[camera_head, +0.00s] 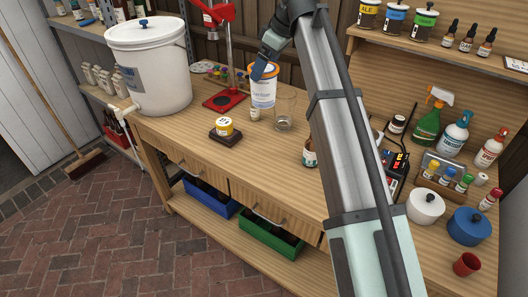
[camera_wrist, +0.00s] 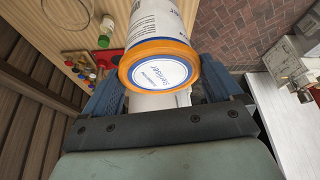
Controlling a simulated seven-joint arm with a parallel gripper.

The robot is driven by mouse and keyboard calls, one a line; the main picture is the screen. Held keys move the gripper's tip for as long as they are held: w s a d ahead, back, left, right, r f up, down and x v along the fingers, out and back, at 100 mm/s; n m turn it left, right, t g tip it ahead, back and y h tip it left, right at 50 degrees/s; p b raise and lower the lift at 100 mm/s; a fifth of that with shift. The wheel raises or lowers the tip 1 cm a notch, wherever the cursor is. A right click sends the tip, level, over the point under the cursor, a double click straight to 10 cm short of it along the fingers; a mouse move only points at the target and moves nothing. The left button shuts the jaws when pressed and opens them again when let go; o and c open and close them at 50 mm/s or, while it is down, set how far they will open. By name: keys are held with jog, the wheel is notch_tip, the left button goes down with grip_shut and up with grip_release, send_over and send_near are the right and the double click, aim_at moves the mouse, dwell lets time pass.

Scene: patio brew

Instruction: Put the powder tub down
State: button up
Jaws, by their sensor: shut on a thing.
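The powder tub is a white cylinder with an orange-rimmed lid and a sanitiser label (camera_head: 263,92). It is at the back of the wooden workbench (camera_head: 180,138) in the head view. My gripper (camera_head: 262,68) is shut on the tub near its lid. In the wrist view the tub (camera_wrist: 160,65) is between the two blue fingers, its lid facing the camera. The head view does not clearly show whether its base touches the bench. My arm hides part of the bench to the right.
A clear glass (camera_head: 284,110) and a small pale bottle (camera_head: 255,115) stand close by the tub. A red stand (camera_head: 226,100) is to its left, with a large white bucket (camera_head: 155,75) farther left. Bare bench lies front-left.

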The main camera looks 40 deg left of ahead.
notch_tip(320, 180, down, 20)
jog(key=shift+w, duration=0.15)
dwell(0.8)
jog(key=o, duration=1.7)
jog(key=shift+c, duration=0.2)
jog(key=v, duration=1.2)
jog(key=shift+r, duration=0.15)
